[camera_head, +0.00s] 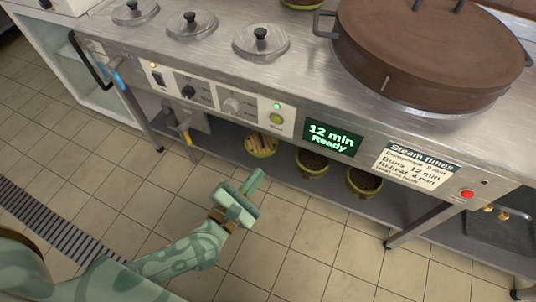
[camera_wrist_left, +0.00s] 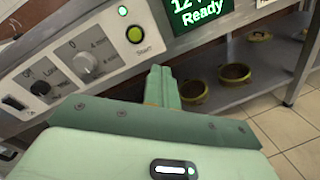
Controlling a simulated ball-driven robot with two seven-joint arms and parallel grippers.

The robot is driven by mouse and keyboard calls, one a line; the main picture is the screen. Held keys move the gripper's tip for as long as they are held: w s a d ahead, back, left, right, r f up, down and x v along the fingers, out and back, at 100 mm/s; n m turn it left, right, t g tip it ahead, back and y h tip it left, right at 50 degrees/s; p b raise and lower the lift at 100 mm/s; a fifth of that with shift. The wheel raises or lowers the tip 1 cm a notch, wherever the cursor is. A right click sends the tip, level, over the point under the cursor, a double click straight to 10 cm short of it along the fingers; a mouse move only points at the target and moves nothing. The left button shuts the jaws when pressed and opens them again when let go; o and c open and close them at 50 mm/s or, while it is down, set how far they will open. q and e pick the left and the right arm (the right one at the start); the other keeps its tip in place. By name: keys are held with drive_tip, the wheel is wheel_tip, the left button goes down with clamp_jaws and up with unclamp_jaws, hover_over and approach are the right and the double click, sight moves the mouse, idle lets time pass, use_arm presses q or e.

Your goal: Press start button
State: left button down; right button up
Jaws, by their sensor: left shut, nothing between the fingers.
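The start button (camera_head: 276,119) is a round green button on the white control panel of the steel counter, under a lit green lamp (camera_head: 277,106). In the left wrist view the button (camera_wrist_left: 135,34) sits above the word Start. The display (camera_head: 332,138) right of it reads "12 min Ready". My left gripper (camera_head: 256,177) is shut and empty, in front of the counter and below the button, apart from it in the head view. In the left wrist view its closed fingers (camera_wrist_left: 161,80) point up, just below and right of the button. My right gripper is not in view.
A knob (camera_head: 232,105) and another knob (camera_head: 188,92) sit left of the button. A red button (camera_head: 467,194) is at the far right. A large brown-lidded pot (camera_head: 430,50) stands on the counter. Several pots sit on the lower shelf. Open tiled floor lies in front.

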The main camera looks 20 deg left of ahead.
sight(275, 120)
use_arm(q)
drive_tip(key=r+n, duration=0.1)
drive_tip(key=n, duration=0.2)
drive_tip(key=a+n+y, duration=0.1)
drive_tip(key=n, duration=0.2)
drive_tip(key=a+r+n+y, duration=0.1)
drive_tip(key=n, duration=0.2)
drive_tip(key=shift+s+r+t, duration=0.25)
drive_tip(key=shift+r+t, duration=0.05)
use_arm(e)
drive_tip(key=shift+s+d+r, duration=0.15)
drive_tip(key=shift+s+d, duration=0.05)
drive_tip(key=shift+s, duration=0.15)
use_arm(q)
drive_tip(key=shift+w, duration=0.1)
